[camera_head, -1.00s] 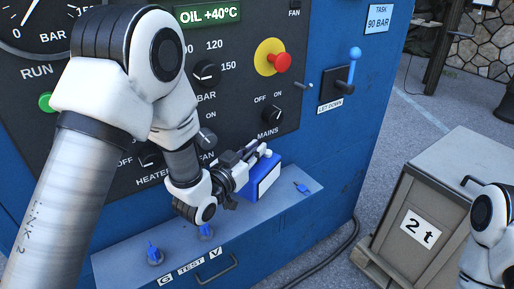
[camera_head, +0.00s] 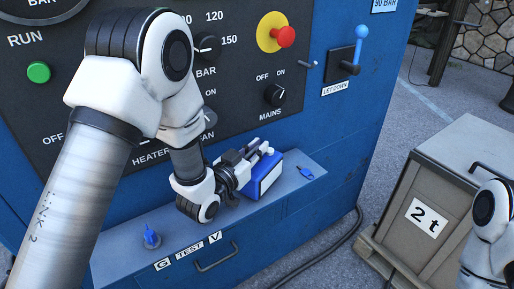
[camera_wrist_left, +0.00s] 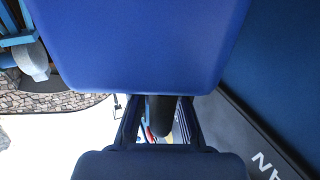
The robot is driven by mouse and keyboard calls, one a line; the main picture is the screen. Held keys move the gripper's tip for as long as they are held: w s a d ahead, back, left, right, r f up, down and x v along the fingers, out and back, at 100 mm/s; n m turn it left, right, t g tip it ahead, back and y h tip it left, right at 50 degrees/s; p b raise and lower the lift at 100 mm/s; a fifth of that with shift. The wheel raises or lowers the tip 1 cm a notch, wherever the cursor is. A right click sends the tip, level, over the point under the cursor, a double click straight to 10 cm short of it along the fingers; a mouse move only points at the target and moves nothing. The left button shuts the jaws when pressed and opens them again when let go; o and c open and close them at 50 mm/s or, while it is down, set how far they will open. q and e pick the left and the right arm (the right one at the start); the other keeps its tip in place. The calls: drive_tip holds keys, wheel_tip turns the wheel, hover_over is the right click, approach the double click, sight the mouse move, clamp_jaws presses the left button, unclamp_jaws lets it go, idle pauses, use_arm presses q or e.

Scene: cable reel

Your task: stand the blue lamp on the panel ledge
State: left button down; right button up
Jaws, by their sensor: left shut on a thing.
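The blue lamp (camera_head: 258,186) is a blue box with a pale front. It looks roughly upright over the panel ledge (camera_head: 292,187), between the ledge's middle and its right end. I cannot tell whether its base touches the ledge. My left gripper (camera_head: 262,152) is shut on the lamp at its upper part, coming in from the left. My right gripper is out of view; only part of that arm shows at the right edge.
A blue plug (camera_head: 151,238) stands at the ledge's left, and another small blue piece (camera_head: 306,172) lies at its right end. The panel's MAINS knob (camera_head: 274,95) and red button (camera_head: 284,37) are above. A crate marked 2 t (camera_head: 424,217) stands right.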

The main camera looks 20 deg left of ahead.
use_arm(q)
drive_tip(key=shift+f+b, duration=0.3)
drive_tip(key=shift+f, duration=0.1)
drive_tip(key=c, duration=1.1)
unclamp_jaws()
drive_tip(key=shift+s, duration=0.1)
